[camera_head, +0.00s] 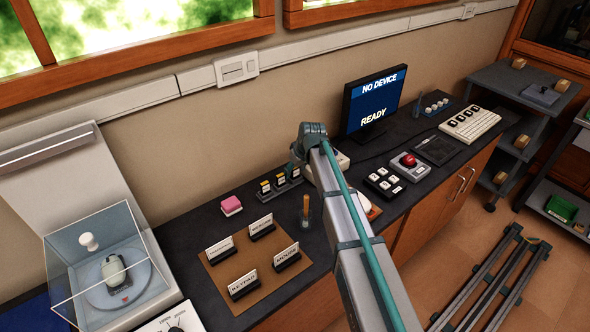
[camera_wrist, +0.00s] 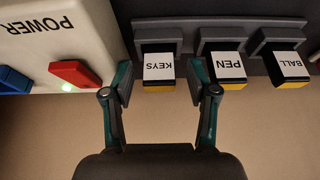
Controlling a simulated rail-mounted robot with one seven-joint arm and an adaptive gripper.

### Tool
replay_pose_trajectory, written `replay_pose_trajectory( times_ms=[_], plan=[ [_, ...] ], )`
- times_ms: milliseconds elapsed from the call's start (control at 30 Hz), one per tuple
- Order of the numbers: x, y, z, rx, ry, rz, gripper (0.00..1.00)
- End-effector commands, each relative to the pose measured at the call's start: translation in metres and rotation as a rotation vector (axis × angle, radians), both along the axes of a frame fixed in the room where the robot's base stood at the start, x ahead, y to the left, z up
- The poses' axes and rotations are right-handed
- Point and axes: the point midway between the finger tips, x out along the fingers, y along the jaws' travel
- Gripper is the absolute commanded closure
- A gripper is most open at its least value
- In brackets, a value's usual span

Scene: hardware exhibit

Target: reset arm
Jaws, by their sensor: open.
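My arm crosses the head view from the lower right edge up to the middle of the counter. My gripper (camera_wrist: 160,90) is open in the wrist view, its two teal fingers apart with nothing held between them. A holder's block labelled KEYS (camera_wrist: 158,68) shows between the fingertips; I cannot tell whether they touch it. A block labelled PEN (camera_wrist: 226,68) is near the right fingertip. A block labelled BALL (camera_wrist: 290,67) is farther right. In the head view the gripper's fingers are mostly hidden behind the arm.
A white box marked POWER (camera_wrist: 50,35), with a red switch (camera_wrist: 75,74), is close left of the gripper. On the counter stand a monitor (camera_head: 372,100), a brown board with label cards (camera_head: 240,265), a pink block (camera_head: 231,204) and a clear display case (camera_head: 105,260).

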Motion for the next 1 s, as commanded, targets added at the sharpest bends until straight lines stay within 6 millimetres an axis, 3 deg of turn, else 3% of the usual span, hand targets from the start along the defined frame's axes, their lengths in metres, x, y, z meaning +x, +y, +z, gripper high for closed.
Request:
replay_pose_trajectory(
  times_ms=[33, 133, 200, 1000],
  plan=[
    [0.0004, -0.0003, 0.0001, -0.001, -0.001, 0.0, 0.39],
    [0.0005, -0.0005, 0.0001, -0.001, -0.001, -0.001, 0.23],
    [0.0008, -0.0008, 0.0004, -0.001, -0.002, -0.001, 0.17],
    [0.0008, -0.0008, 0.0087, -0.001, -0.002, -0.001, 0.17]
  ],
)
